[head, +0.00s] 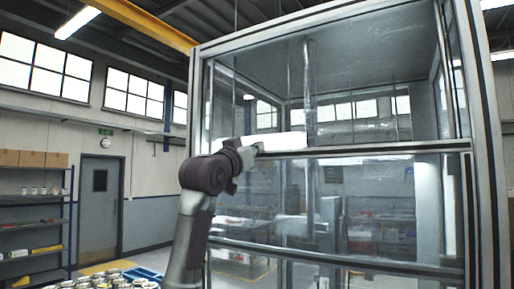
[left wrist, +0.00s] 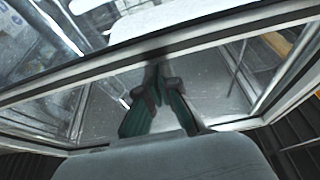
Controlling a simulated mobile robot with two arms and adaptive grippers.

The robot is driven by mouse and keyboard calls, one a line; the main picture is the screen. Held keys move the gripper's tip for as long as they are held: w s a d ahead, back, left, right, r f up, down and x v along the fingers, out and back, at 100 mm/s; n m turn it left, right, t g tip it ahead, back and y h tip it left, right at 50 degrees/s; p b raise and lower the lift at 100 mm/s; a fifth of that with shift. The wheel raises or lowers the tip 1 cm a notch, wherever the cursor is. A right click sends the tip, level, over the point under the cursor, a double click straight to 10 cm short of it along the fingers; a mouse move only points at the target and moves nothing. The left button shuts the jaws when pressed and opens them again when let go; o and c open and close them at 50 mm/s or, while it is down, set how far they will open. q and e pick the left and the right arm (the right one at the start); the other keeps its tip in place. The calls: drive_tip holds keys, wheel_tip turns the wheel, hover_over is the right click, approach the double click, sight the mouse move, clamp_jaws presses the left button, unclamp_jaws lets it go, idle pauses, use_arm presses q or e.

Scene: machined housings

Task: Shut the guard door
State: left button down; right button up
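The guard door is a clear panel in a grey metal frame on the front of a tall glazed enclosure. Its long crossbar (head: 390,149) runs across the front at mid height, and a second bar (head: 340,258) crosses lower down. Which panes belong to the door is hard to tell. My left gripper (head: 256,148) is at the left part of the upper crossbar. In the left wrist view its dark green fingers (left wrist: 158,72) come together at the dark edge of a pale bar (left wrist: 215,38). I cannot tell whether they touch it. My right gripper is out of view.
The enclosure's thick right post (head: 482,150) and left post (head: 194,100) bound the front. Several round parts (head: 105,281) and a blue tray (head: 143,273) are low at the left. A shelf rack (head: 35,215) and a grey door (head: 100,205) stand by the wall.

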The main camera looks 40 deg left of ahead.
sight(263, 246)
use_arm(q)
wheel_tip(263, 246, down, 26)
drive_tip(key=b, duration=1.8)
drive_tip(key=shift+w+a+r, duration=0.1)
drive_tip(key=shift+w+r, duration=0.05)
drive_tip(key=shift+w+f+b, duration=0.1)
drive_tip(key=shift+f+b, duration=0.2)
drive_tip(key=shift+f, duration=0.05)
